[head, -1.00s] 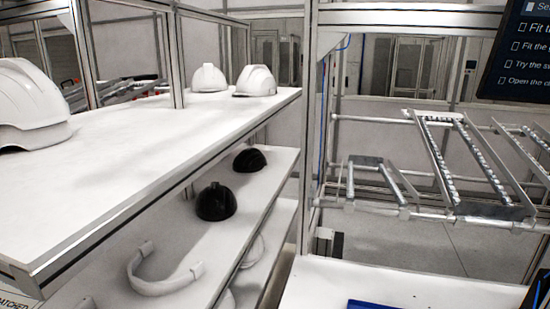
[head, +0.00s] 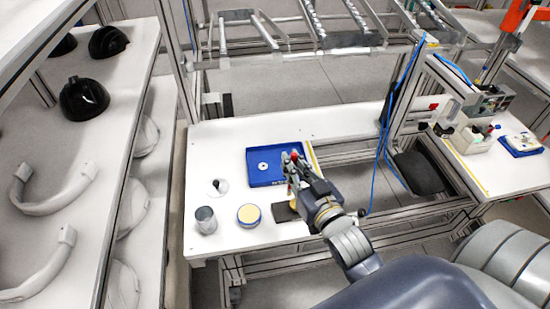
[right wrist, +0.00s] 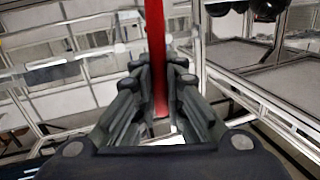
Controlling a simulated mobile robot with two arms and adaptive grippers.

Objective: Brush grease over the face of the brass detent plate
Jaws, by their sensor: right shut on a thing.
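My right gripper (head: 292,166) is above the front bench, beside the right part of a blue tray. It is shut on a slim red handle (right wrist: 157,60), which stands between the fingers in the right wrist view; it looks like the brush, but its bristles are not clear. A small pale disc (head: 263,167) with a dark centre lies in the blue tray (head: 262,181). I cannot tell whether it is the brass detent plate. A round tin (head: 249,215) with a pale yellow top, perhaps the grease, stands in front of the tray. My left gripper is out of view.
A grey metal cup (head: 205,220) stands left of the tin, and a small white piece (head: 217,187) lies behind it. A dark pad (head: 286,212) lies near my gripper. Shelves with black shells (head: 84,98) stand left. A blue cable (head: 385,135) hangs at right.

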